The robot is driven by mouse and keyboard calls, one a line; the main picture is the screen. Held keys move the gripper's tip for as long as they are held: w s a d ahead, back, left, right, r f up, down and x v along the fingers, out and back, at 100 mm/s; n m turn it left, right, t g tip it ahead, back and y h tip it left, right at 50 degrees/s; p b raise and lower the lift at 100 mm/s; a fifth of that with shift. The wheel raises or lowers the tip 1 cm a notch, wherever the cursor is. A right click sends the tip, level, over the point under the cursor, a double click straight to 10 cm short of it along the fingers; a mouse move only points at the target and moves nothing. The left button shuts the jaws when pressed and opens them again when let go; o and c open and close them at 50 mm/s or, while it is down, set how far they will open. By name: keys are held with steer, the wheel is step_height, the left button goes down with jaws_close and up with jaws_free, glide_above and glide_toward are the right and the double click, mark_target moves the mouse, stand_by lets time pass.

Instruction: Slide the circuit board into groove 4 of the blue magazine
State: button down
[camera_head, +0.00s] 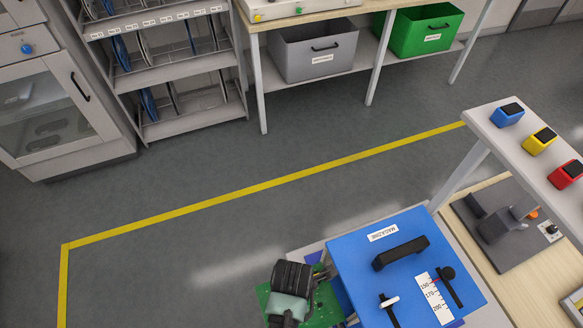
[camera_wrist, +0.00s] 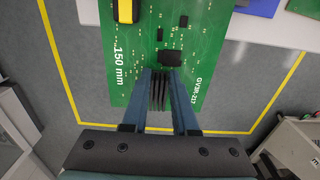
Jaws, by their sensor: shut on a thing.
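The green circuit board (camera_head: 322,308) is in my gripper at the left side of the blue magazine (camera_head: 345,252). In the wrist view the board (camera_wrist: 205,60) lies flat before the fingers and reads "150 mm". My gripper (camera_wrist: 160,75) is shut on its near edge; in the head view my gripper (camera_head: 290,303) covers the board's middle. The magazine has a black handle and a scale marked 150, 170 and 200 on top. The grooves are hidden, so I cannot tell whether the board's edge is in one. A blue corner (camera_wrist: 258,6) shows in the wrist view.
A raised shelf with blue (camera_head: 507,115), yellow (camera_head: 540,141) and red (camera_head: 566,174) boxes stands right of the magazine. A grey fixture (camera_head: 495,225) sits below it. A rack (camera_head: 160,70) and bench with grey (camera_head: 315,55) and green bins stand behind. The floor between is clear.

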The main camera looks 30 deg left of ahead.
mark_target(324, 293)
steer(key=shift+w, duration=0.15)
steer(key=shift+w+d, duration=0.8)
steer(key=shift+w, duration=0.1)
steer(key=shift+w, duration=0.1)
steer(key=shift+w+d, duration=0.55)
steer(key=shift+w, duration=0.1)
steer(key=shift+w+d, duration=0.1)
steer(key=shift+w+d, duration=0.45)
steer(key=shift+w, duration=0.15)
steer(key=shift+w+d+b, duration=0.3)
steer(key=shift+w+d, duration=0.3)
steer(key=shift+w, duration=0.15)
